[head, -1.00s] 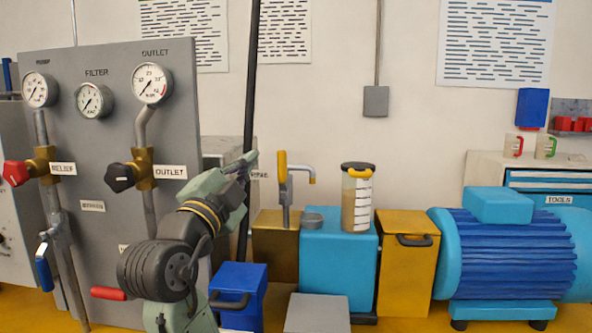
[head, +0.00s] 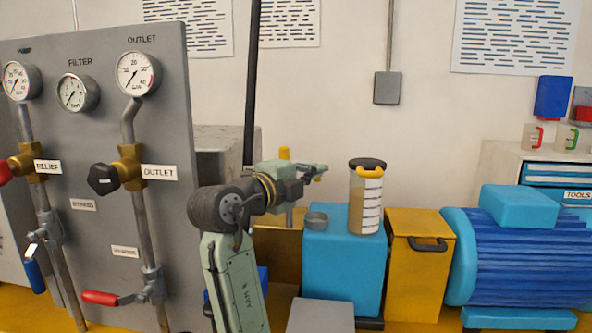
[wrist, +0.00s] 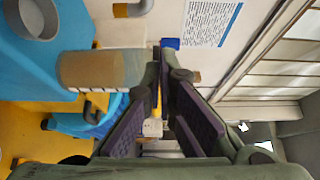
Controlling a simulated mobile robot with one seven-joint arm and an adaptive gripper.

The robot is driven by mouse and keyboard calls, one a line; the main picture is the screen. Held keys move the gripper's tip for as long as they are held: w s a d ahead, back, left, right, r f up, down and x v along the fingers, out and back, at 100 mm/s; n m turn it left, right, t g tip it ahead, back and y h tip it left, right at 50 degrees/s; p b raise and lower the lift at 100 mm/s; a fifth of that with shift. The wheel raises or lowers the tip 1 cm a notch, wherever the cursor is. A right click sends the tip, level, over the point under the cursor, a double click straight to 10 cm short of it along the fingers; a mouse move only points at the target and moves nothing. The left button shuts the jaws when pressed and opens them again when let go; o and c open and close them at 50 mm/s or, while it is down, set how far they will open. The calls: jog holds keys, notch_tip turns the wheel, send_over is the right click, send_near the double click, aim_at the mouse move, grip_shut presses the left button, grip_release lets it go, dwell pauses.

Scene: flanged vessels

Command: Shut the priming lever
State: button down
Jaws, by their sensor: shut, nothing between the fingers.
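The yellow handle (head: 284,152) that looks like the priming lever stands up behind my gripper in the head view. Only its top shows, and a bit of its grey post (head: 289,217) below my wrist; its middle is hidden. A yellow-tipped spout (wrist: 133,8) shows at the top of the wrist view. My gripper (head: 320,172) is shut and empty, pointing right, in front of the post and left of the jar. I cannot tell whether it touches the lever.
A clear jar (head: 366,200) with a yellow handle and a grey cup (head: 316,220) stand on the blue box (head: 345,260). A yellow box (head: 415,265) and blue motor (head: 520,260) are to the right. The gauge panel (head: 75,150) is on the left. Open air lies above the jar.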

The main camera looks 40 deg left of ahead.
jog(key=a, duration=0.1)
jog(key=s+a, duration=0.1)
jog(key=a+p, duration=0.1)
jog(key=shift+s+a, duration=0.3)
jog(key=shift+a, duration=0.1)
jog(key=shift+s+a+r+n+t+b, duration=0.1)
jog(key=shift+s+a+n+t+b, duration=0.2)
jog(key=shift+n+b, duration=0.35)
jog(key=s+a+f+n+t+y+b, duration=0.1)
jog(key=a+n+y+b, duration=0.3)
jog(key=n, duration=0.6)
jog(key=s+a+f+n+t+y+b, duration=0.1)
jog(key=s+a+f+n+y+b, duration=0.2)
jog(key=n+y+b, duration=0.3)
jog(key=shift+s+a+f+n+t+y+b, duration=0.4)
jog(key=shift+f+n+b, duration=0.4)
jog(key=shift+n, duration=1.55)
jog(key=shift+a+r, duration=0.1)
